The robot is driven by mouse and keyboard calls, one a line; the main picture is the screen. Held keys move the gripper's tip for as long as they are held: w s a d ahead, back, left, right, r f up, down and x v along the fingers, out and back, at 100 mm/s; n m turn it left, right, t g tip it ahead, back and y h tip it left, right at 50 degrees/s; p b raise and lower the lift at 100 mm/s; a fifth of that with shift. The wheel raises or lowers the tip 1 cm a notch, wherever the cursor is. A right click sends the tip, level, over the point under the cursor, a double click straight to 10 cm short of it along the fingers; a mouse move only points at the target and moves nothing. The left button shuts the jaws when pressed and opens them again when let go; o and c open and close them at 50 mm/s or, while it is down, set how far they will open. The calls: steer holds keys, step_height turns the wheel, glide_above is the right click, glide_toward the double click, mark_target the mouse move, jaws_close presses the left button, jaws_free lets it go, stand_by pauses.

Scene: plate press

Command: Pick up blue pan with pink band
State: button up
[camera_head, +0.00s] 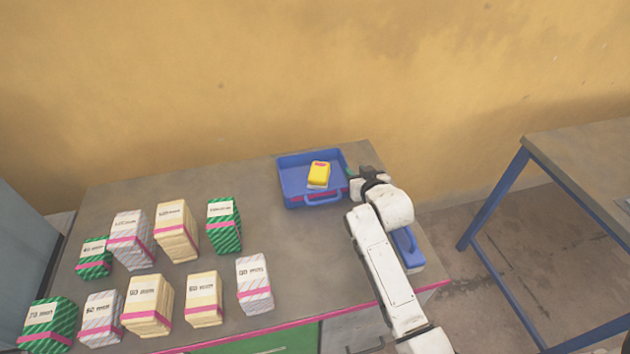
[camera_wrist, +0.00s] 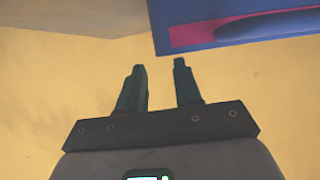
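A blue pan (camera_head: 284,184) with a front handle stands at the back right of the table. A trace of pink shows low on its front. A yellow item (camera_head: 319,171) with a paler one under it lies inside. My gripper (camera_head: 354,176) is close to the pan's right side; contact cannot be told. In the wrist view my gripper (camera_wrist: 160,66) is open, with nothing between its fingers. A blue wall with a pink band (camera_wrist: 200,35), likely this pan, is at the top right there, beyond the fingertips.
Another blue object (camera_head: 408,246) is partly hidden behind my arm at the table's right edge. Several banded blocks (camera_head: 175,232) in white, cream and green cover the left and front of the table. The yellow wall (camera_head: 250,80) stands behind. A second table (camera_head: 580,150) is at right.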

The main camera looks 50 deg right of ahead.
steer(key=shift+x, duration=2.5)
steer(key=shift+a+f, duration=0.15)
jaws_close()
